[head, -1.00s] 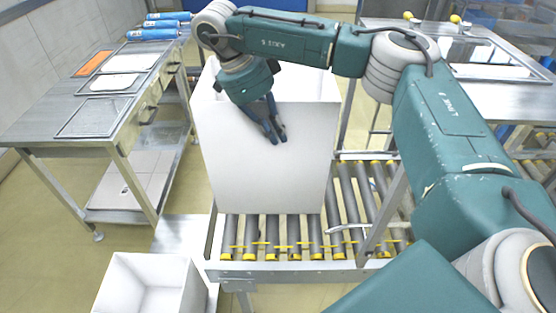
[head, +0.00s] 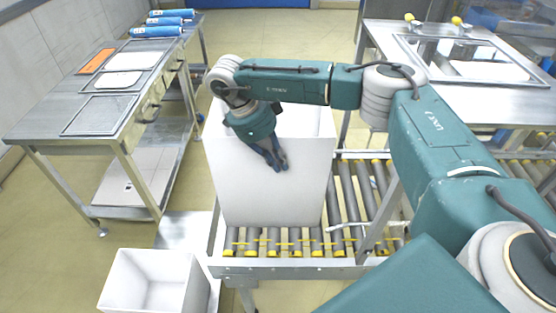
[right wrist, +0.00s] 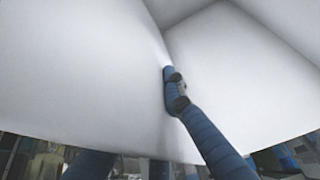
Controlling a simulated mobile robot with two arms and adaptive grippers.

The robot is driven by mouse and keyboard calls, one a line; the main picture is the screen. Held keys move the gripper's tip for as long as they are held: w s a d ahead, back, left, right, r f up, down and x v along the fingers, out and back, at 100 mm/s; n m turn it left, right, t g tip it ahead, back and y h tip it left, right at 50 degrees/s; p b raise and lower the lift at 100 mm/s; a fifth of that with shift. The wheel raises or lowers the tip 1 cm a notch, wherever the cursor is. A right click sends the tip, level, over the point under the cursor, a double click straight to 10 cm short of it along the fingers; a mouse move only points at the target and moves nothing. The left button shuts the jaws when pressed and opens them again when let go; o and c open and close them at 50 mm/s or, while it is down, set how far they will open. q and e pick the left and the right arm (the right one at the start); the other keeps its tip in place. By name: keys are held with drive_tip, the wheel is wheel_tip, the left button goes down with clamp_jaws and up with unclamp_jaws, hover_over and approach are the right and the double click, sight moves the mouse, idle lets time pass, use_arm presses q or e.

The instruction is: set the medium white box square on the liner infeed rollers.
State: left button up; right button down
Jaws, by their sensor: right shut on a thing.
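The medium white box (head: 270,195) stands upright and open-topped over the roller conveyor (head: 345,195) in the head view. Its front face looks roughly parallel to the conveyor's front edge. Its bottom edge is at the rollers; I cannot tell if it touches them. My right gripper (head: 277,162) is shut on the box at its near wall, fingers slanting down across the front face. In the right wrist view, a blue finger (right wrist: 176,92) lies against the white box wall (right wrist: 80,75), which fills most of the picture. My left gripper is not in view.
A smaller open white box (head: 155,282) sits low at the front left. A steel table (head: 60,128) with trays and blue rolls stands on the left. Another steel table (head: 500,95) is at the right. Bare rollers lie right of the box and in front of it.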

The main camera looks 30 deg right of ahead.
drive_tip(key=c, duration=2.3)
unclamp_jaws()
drive_tip(key=shift+f, duration=0.1)
drive_tip(key=o, duration=0.4)
drive_tip(key=shift+o, duration=0.2)
drive_tip(key=shift+w+a+r, duration=0.1)
drive_tip(key=shift+a+r, duration=0.05)
drive_tip(key=shift+r, duration=0.25)
drive_tip(key=b+v, duration=0.2)
drive_tip(key=v, duration=0.9)
drive_tip(key=shift+r+b, duration=0.25)
drive_tip(key=shift+b, duration=0.15)
